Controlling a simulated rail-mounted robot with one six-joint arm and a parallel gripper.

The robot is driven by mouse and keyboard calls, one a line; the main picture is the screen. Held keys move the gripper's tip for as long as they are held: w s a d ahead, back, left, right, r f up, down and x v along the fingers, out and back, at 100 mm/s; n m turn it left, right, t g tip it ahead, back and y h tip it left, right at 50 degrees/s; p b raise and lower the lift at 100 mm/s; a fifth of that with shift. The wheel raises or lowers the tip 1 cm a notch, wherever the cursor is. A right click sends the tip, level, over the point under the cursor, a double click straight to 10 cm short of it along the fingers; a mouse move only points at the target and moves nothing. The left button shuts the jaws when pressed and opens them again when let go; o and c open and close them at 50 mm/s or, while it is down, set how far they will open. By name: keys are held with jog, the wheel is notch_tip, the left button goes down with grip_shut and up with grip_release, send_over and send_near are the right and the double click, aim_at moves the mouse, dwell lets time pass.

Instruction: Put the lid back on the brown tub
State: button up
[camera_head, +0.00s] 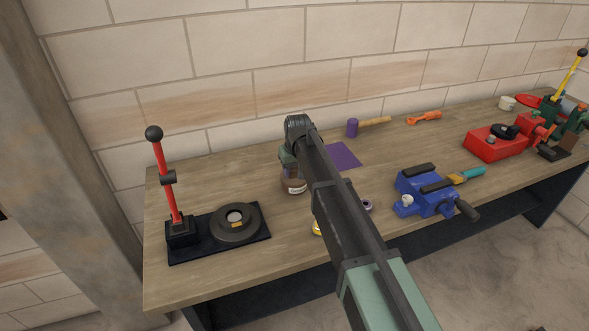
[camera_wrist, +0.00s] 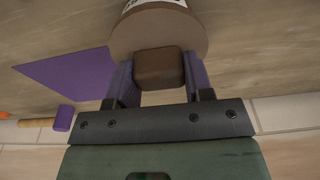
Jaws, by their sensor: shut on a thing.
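The brown tub (camera_head: 294,187), with a pale label on its side, stands on the bench left of my arm. My gripper (camera_head: 290,171) is over it, pointing down. In the wrist view its two fingers (camera_wrist: 158,75) are shut on a dark brown block (camera_wrist: 159,69), which looks like the lid's knob. A round brown face (camera_wrist: 158,30) lies just beyond the block, with a bit of label at the picture's top edge. I cannot tell whether that face is the lid or the tub's top, nor whether the lid is seated or slightly above.
A purple mat (camera_head: 343,156) lies right of the tub, with a mallet (camera_head: 366,125) behind it. A black press with a red lever (camera_head: 165,178) stands at left, a blue vise (camera_head: 428,192) at right. A yellow thing (camera_head: 317,228) is partly hidden by my arm.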

dwell(0.4)
jog(key=o, duration=1.4)
notch_tip(320, 180, up, 7)
jog(key=p, duration=0.7)
jog(key=shift+r, duration=0.1)
grip_shut()
jog(key=shift+f, duration=0.3)
dwell(0.6)
